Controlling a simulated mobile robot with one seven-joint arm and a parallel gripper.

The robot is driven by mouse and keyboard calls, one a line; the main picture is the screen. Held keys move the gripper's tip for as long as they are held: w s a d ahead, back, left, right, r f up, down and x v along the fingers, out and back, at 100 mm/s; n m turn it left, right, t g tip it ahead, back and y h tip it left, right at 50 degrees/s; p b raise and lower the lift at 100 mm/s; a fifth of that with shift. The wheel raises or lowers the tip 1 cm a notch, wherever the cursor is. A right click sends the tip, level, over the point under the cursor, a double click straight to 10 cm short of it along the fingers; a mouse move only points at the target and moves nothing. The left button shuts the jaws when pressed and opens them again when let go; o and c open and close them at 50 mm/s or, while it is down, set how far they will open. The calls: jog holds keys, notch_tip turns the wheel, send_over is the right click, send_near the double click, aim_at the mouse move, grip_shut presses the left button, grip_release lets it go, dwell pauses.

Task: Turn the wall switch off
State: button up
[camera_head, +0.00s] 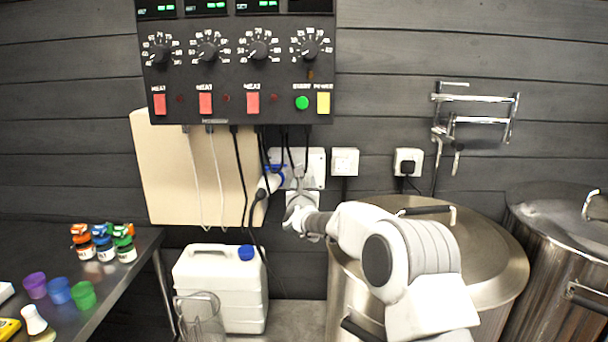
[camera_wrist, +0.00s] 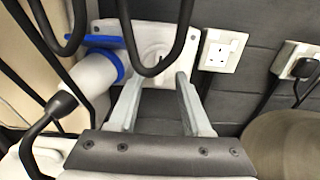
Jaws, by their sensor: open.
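A white wall plate (camera_head: 315,165) is fixed on the dark plank wall below the black control panel. In the wrist view this plate (camera_wrist: 152,38) lies just beyond my fingers, partly covered by black cables. It appears to be the wall switch, but its on or off position cannot be made out. A white plug with a blue collar (camera_wrist: 92,72) is at its left. My gripper (camera_head: 301,207) is in front of the wall, just below the plate. In the wrist view my gripper (camera_wrist: 158,84) is open, with nothing between its fingers.
A white socket (camera_wrist: 222,51) and a socket with a black plug (camera_head: 408,161) are to the right. Cables hang from the control panel (camera_head: 235,75). A steel vessel (camera_head: 480,265) stands below right. A white canister (camera_head: 220,290) is below left.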

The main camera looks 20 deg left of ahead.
jog(key=shift+p+x, duration=0.8)
jog(key=shift+x, duration=1.65)
grip_shut()
